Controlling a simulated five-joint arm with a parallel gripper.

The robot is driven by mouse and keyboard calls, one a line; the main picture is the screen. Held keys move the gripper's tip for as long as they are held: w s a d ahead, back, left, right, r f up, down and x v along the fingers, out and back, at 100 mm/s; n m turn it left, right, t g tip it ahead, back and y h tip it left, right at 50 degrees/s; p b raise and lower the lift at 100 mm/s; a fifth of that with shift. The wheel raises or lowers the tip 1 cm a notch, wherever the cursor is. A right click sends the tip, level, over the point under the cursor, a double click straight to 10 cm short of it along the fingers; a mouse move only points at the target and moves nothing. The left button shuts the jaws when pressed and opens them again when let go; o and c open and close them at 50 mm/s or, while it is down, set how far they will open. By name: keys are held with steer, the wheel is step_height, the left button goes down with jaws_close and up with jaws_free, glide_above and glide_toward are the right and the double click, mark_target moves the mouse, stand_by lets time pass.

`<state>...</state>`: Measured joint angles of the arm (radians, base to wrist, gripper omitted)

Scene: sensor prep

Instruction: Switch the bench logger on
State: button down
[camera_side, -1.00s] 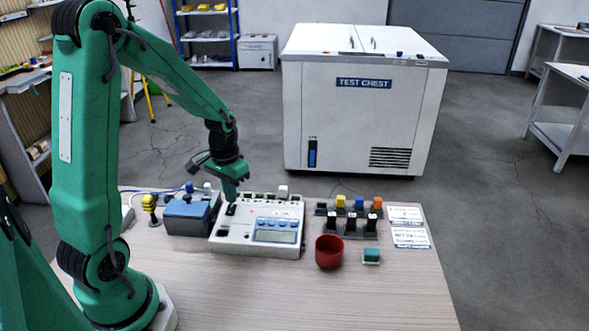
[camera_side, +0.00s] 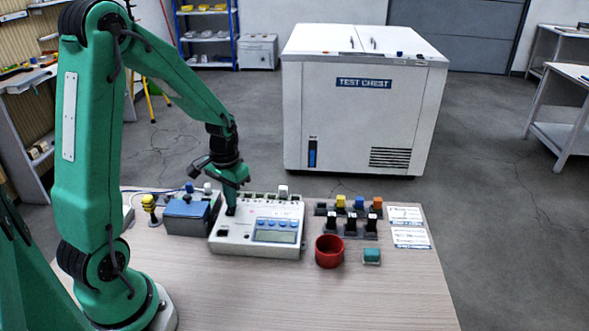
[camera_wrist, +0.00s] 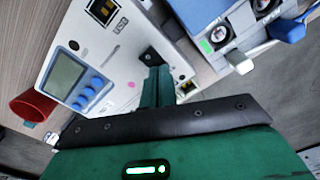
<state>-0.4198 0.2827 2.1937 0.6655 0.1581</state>
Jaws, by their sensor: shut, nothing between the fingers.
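The bench logger (camera_side: 258,244) is a white box with a grey-blue display and blue buttons, on the table's left-centre. In the wrist view the logger (camera_wrist: 97,52) shows its display at lower left and a dark port or switch near its top corner. My gripper (camera_side: 231,210) is shut and empty, its fingers pointing down at the logger's rear left corner. In the wrist view my gripper (camera_wrist: 157,75) is beside a small black part (camera_wrist: 151,57) on the logger's top. The fingertips partly hide that part; I cannot tell whether they touch it or how it is set.
A blue-grey unit (camera_side: 187,215) stands close to the logger's left. A red cup (camera_side: 329,251), a teal block (camera_side: 371,256) and racks of coloured blocks (camera_side: 350,220) stand to its right. White cards (camera_side: 408,237) lie at the far right. The table's front (camera_side: 300,295) is clear.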

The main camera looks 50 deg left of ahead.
steer(key=shift+f, duration=0.35)
stand_by(0.3)
steer(key=shift+r, duration=3.55)
steer(key=s+d+r+m+t, duration=0.3)
steer(key=s+d+r+t, duration=0.2)
steer(key=s+d+r, duration=0.5)
steer(key=d+r, duration=0.2)
steer(key=d, duration=0.2)
steer(key=shift+d+r+t, duration=0.25)
steer(key=shift+r+t, duration=0.05)
steer(key=shift+r, duration=0.05)
